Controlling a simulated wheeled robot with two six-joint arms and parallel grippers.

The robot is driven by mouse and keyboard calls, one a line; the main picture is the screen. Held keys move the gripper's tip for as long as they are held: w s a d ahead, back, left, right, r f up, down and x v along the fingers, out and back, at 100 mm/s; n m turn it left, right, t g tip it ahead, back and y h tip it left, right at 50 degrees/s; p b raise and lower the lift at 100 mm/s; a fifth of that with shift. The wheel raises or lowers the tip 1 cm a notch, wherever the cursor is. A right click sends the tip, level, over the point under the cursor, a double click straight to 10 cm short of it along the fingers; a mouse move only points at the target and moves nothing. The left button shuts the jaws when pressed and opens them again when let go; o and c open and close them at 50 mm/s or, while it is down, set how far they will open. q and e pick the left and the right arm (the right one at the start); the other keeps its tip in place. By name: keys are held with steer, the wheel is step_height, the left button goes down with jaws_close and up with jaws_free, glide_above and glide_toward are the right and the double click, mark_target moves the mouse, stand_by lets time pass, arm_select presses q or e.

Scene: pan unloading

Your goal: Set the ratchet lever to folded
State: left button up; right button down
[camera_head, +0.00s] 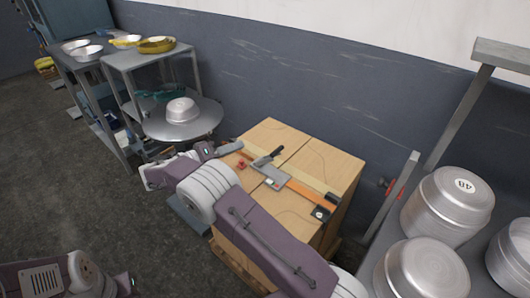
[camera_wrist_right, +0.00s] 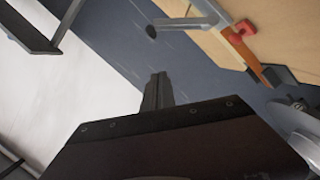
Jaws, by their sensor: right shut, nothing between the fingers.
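A wooden crate (camera_head: 338,165) stands in the middle of the head view, with an orange strap (camera_head: 305,194) across its top. A grey ratchet (camera_head: 270,178) sits on the strap. Its lever, with a black grip (camera_head: 268,157), sticks out at an angle to the strap. The right wrist view shows a grey bar with a dark end (camera_wrist_right: 185,21), seemingly the lever, and the orange strap (camera_wrist_right: 242,52). My right gripper (camera_head: 222,148) is at the crate's far left edge, apart from the lever. Its fingers (camera_wrist_right: 157,82) are shut and empty.
A round metal table (camera_head: 200,121) with an upturned pan (camera_head: 182,109) stands left of the crate. Shelves with pans (camera_head: 140,58) are at back left. Stacked metal pots (camera_head: 445,205) stand on the right. A wall (camera_head: 290,75) runs behind.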

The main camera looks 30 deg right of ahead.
arm_select(q)
steer(key=shift+s+f+b, duration=0.1)
steer(key=shift+f+b, duration=0.3)
arm_select(e)
steer(key=s+d+f, duration=0.1)
steer(key=d+f, duration=0.2)
steer(key=d, duration=0.7)
steer(key=shift+s+f, duration=0.25)
arm_select(q)
steer(key=shift+f, duration=0.1)
arm_select(e)
steer(key=shift+d, duration=0.15)
